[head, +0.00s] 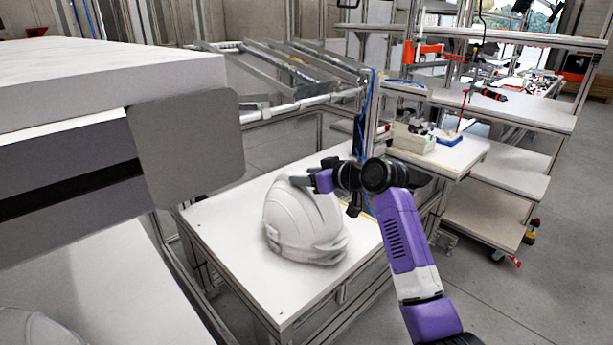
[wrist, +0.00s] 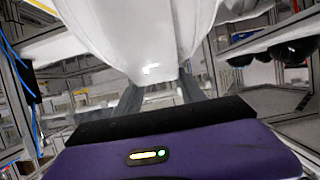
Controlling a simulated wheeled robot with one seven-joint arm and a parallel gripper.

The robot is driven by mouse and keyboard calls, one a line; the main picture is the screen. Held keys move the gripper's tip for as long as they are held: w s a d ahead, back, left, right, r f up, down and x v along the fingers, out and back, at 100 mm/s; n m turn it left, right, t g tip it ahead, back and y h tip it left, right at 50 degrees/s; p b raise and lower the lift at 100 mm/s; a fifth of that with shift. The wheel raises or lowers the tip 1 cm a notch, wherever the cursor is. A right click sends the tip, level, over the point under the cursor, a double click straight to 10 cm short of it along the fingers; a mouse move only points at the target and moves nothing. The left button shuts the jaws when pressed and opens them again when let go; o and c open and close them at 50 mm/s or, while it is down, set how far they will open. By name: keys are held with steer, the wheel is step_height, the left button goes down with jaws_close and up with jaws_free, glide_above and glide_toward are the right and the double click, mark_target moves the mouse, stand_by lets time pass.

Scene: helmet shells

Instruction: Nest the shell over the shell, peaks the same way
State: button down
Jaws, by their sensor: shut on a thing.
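A white helmet shell (head: 298,228) shows in the head view over the white table, with its domed, ridged side facing me. My gripper (head: 302,181) is at its upper edge, coming from the right, and is shut on it. In the wrist view the white shell (wrist: 140,35) fills the top middle and narrows down between my two grey fingers (wrist: 155,98). Whether its underside touches the table, and which way its peak points, I cannot tell. Part of another white shell (head: 38,328) shows at the bottom left of the head view, cut off by the picture's edge.
The white table (head: 230,216) is bare around the shell. A pale surface (head: 120,285) lies at the lower left, under a large white-topped block (head: 110,75). A bench (head: 455,155) with small boxes stands behind right. Dark rounded objects (wrist: 285,52) show in the wrist view.

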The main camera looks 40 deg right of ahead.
steer(key=shift+f, duration=0.25)
steer(key=c, duration=0.6)
jaws_free()
steer(key=shift+s, duration=0.1)
steer(key=v, duration=0.7)
steer(key=shift+s+r+b, duration=0.2)
steer(key=shift+s+b, duration=0.1)
steer(key=shift+b, duration=0.05)
